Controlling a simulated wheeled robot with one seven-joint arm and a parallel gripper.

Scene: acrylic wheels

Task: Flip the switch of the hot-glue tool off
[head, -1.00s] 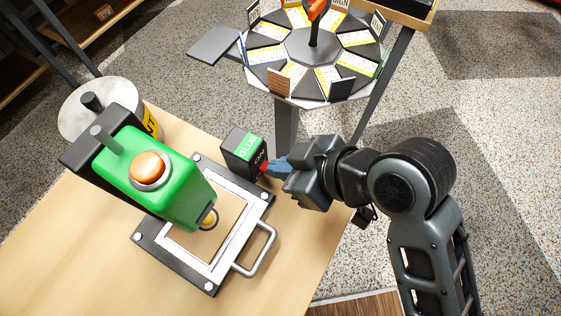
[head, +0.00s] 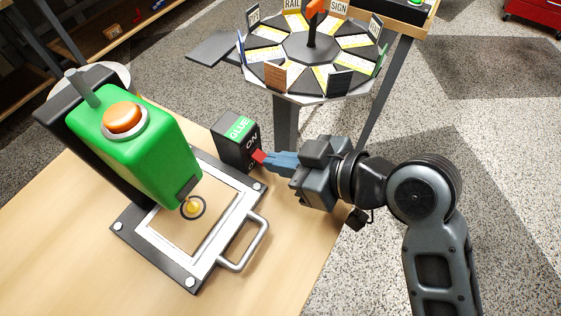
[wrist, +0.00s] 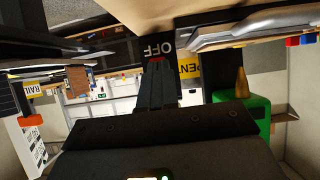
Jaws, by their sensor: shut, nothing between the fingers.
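The hot-glue tool (head: 140,145) is a green machine with an orange button on top, standing at the left of the wooden table. Its switch box (head: 233,148) is black, with a green GLUE label on top and ON lettering on the side facing my gripper. A red switch lever (head: 259,157) sticks out of that side. My gripper (head: 272,159) is shut and empty, its blue-grey fingertips at the red lever; they seem to touch it. In the wrist view the shut fingers (wrist: 157,75) point at the OFF lettering, with a bit of red at their tips.
A framed plate (head: 190,225) with a metal handle (head: 245,250) lies in front of the tool, left of my arm. A round carousel (head: 312,50) with small signs stands behind the table. The table's right edge runs below my gripper.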

